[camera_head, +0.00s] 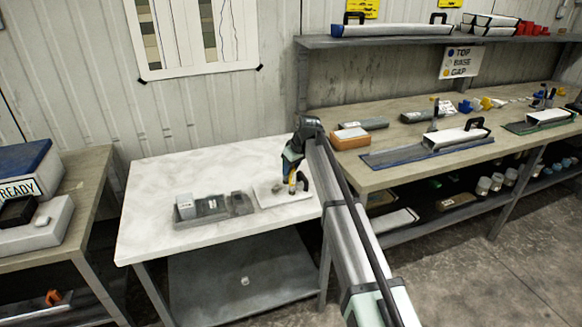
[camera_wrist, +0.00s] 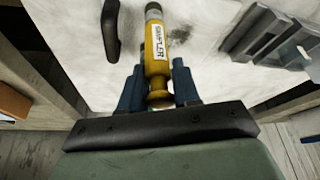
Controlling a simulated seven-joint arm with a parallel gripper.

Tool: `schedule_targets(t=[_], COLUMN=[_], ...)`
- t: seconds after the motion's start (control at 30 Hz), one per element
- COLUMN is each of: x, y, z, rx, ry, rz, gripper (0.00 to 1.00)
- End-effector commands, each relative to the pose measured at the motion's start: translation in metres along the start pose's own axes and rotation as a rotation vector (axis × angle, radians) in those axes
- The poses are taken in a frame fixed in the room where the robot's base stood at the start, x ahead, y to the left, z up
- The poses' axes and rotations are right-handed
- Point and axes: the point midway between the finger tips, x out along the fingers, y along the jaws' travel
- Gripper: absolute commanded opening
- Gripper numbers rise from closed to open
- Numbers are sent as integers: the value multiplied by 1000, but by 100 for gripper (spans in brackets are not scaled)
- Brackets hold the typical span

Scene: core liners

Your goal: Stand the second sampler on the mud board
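A yellow sampler with a grey end and a white "SAMPLER" label (camera_wrist: 157,55) is between the fingers of my gripper (camera_wrist: 158,90). The fingers are closed on its narrow neck. In the head view my gripper (camera_head: 294,172) points down over the pale mud board (camera_head: 268,200), with the yellow sampler (camera_head: 292,187) roughly upright below it. Whether its lower end touches the board cannot be told. The board has a dark smudge (camera_wrist: 180,35) and a black handle-like piece (camera_wrist: 111,30). No other sampler can be made out clearly.
A loaded workbench (camera_head: 400,175) stands to the right. The table's back left is clear.

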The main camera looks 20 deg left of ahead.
Motion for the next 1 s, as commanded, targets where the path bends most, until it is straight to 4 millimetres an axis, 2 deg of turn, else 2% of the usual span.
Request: schedule_targets(t=[0.03,0.23,0.57,0.77,1.0], x=[0,0,-5,-32,-77], y=[0,0,0,0,0], z=[0,0,-1,-1,-1], rx=[0,0,0,0,0], ry=[0,0,0,2,1], rz=[0,0,0,1,1], gripper=[37,55,55,55,55])
